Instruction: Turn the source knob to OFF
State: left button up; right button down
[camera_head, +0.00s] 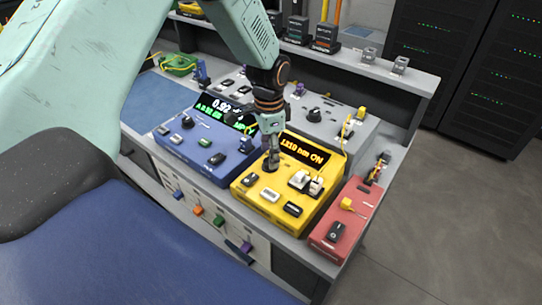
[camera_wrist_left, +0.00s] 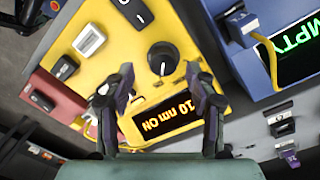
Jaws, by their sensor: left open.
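The yellow source box (camera_head: 250,192) stands on the bench, and its display (camera_head: 303,152) reads ON in orange letters. The box also shows in the left wrist view (camera_wrist_left: 110,52), with the display (camera_wrist_left: 160,120) upside down. The source knob (camera_wrist_left: 161,58) is round and black with a white mark, and sits beside the display. My left gripper (camera_head: 270,160) points down over the yellow box and largely hides the knob in the head view. In the left wrist view its fingers (camera_wrist_left: 160,78) are open, one to each side of the knob's line, with nothing between them. My right gripper is not in view.
A blue box (camera_head: 180,145) with a lit display stands close on the left. A red box (camera_head: 330,235) is on the right, with a yellow cable near it. A grey unit (camera_head: 325,113) with a dark knob stands behind. Free floor lies beyond the bench on the right.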

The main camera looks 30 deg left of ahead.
pick_arm(q)
jog(key=f, duration=0.2)
jog(key=shift+w+a+f, duration=0.2)
jog(key=shift+a+f, duration=0.1)
jog(key=shift+f, duration=0.1)
jog(key=shift+s+d+r, duration=0.25)
jog(key=shift+d, duration=0.05)
jog(key=shift+w+a+f, duration=0.25)
jog(key=c, duration=0.5)
jog(key=shift+s+d+r, duration=0.1)
jog(key=shift+d+r, duration=0.05)
jog(key=c, duration=0.4)
jog(key=shift+c, duration=1.2)
